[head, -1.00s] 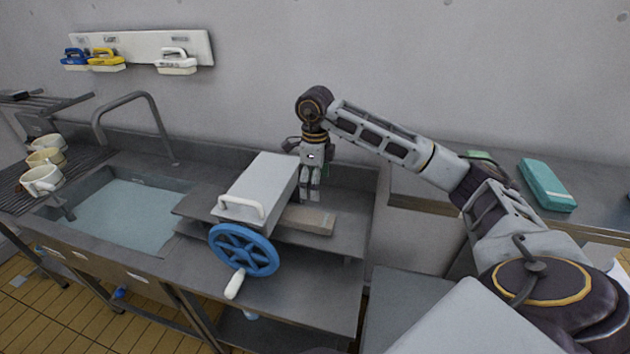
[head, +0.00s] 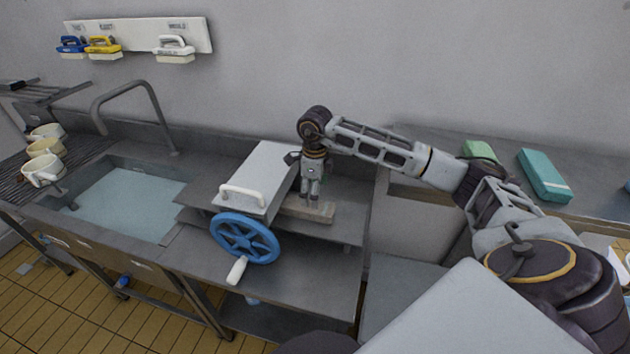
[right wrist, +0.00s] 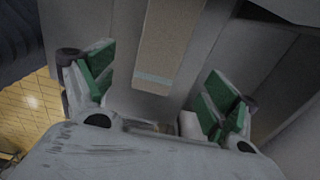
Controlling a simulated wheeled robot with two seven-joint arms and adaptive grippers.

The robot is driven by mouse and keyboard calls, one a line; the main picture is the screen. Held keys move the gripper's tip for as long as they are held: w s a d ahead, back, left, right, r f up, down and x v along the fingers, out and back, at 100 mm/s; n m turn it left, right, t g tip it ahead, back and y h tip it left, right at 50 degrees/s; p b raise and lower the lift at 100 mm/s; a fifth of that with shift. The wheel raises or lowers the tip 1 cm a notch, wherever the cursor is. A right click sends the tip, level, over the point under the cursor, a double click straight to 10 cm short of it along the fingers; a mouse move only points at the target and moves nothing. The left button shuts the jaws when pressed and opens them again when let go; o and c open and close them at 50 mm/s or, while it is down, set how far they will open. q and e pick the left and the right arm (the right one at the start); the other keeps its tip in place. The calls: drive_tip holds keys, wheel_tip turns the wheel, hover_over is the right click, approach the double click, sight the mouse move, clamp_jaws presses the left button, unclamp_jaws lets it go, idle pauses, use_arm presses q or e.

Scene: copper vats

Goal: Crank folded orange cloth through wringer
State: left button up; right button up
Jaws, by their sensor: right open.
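The wringer (head: 258,178) is a grey box with a white bar handle on top, on the steel counter. On its front is a blue crank wheel (head: 222,246) with a white handle (head: 237,270). A folded cloth (head: 322,214), dull tan rather than clearly orange, lies flat at the wringer's right side. In the right wrist view the cloth (right wrist: 165,45) is a tan strip with a pale band near its end. My right gripper (head: 312,203) points down just above the cloth. Its green-padded fingers (right wrist: 158,90) are apart, with the cloth's end between them in that view.
A water-filled sink (head: 125,205) is left of the wringer, with cups (head: 45,165) on a rack beyond it. Brushes (head: 103,47) hang on the wall. Green (head: 479,150) and teal (head: 544,175) blocks lie on the right counter. The shelf in front of the cloth is clear.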

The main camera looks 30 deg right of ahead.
sight(303, 208)
drive_tip(key=shift+f+p, duration=0.55)
drive_tip(key=shift+f, duration=2.7)
drive_tip(key=shift+c, duration=0.3)
drive_tip(key=c, duration=1.2)
drive_tip(key=shift+c, duration=0.2)
drive_tip(key=shift+s+d, duration=0.1)
